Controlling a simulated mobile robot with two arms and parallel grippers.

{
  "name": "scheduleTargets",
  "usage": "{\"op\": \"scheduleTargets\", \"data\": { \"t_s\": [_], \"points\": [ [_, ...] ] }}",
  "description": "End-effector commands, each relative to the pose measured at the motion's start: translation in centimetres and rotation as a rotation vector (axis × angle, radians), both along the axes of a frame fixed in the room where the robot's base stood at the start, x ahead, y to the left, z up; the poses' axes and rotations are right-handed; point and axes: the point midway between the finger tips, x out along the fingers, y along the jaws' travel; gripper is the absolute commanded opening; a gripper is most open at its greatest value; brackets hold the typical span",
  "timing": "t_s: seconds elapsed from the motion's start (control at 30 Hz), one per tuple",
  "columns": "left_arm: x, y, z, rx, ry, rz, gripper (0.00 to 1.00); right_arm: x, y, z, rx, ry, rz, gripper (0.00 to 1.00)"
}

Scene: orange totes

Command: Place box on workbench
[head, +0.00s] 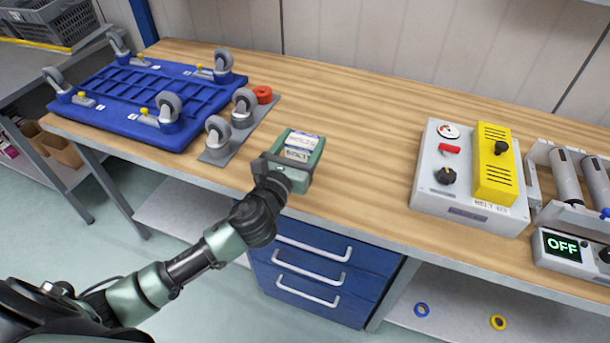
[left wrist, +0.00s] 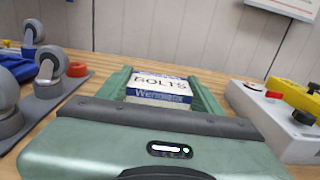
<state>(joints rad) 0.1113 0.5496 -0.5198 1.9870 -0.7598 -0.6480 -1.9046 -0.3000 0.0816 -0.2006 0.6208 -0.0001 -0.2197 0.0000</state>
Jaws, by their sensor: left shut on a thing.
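A small white and blue box (head: 298,147) labelled "BOLTS" sits between the fingers of my left gripper (head: 301,148). My left gripper is shut on the box, over the front part of the wooden workbench (head: 355,135). The box also shows in the left wrist view (left wrist: 158,88), between the two green fingers. I cannot tell whether the box touches the bench top. My right gripper is not in view.
An upturned blue dolly (head: 135,95) with grey casters lies at the bench's left. A grey and yellow control box (head: 472,175) and a device reading "OFF" (head: 562,247) stand at right. The bench middle is clear.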

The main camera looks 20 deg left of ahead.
Motion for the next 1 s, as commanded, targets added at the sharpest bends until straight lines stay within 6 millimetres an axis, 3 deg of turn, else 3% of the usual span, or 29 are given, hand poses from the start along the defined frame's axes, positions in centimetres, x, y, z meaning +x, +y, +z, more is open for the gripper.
{"op": "scheduleTargets", "data": {
  "t_s": [0.03,0.13,0.4,0.6,1.0],
  "points": [
    [0.0,0.0,-1.9,-0.002,0.002,0.003,0.1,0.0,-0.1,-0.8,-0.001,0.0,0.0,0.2],
    [0.0,0.0,-4.2,-0.002,0.001,0.001,0.1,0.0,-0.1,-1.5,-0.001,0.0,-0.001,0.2],
    [0.0,0.0,-6.8,-0.002,-0.003,0.0,0.1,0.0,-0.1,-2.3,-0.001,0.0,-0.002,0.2],
    [0.0,0.0,-10.0,-0.001,-0.001,0.002,0.1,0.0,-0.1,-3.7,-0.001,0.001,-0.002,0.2],
    [0.0,0.0,-10.7,0.0,-0.003,0.0,0.1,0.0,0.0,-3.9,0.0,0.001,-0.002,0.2]
  ]
}}
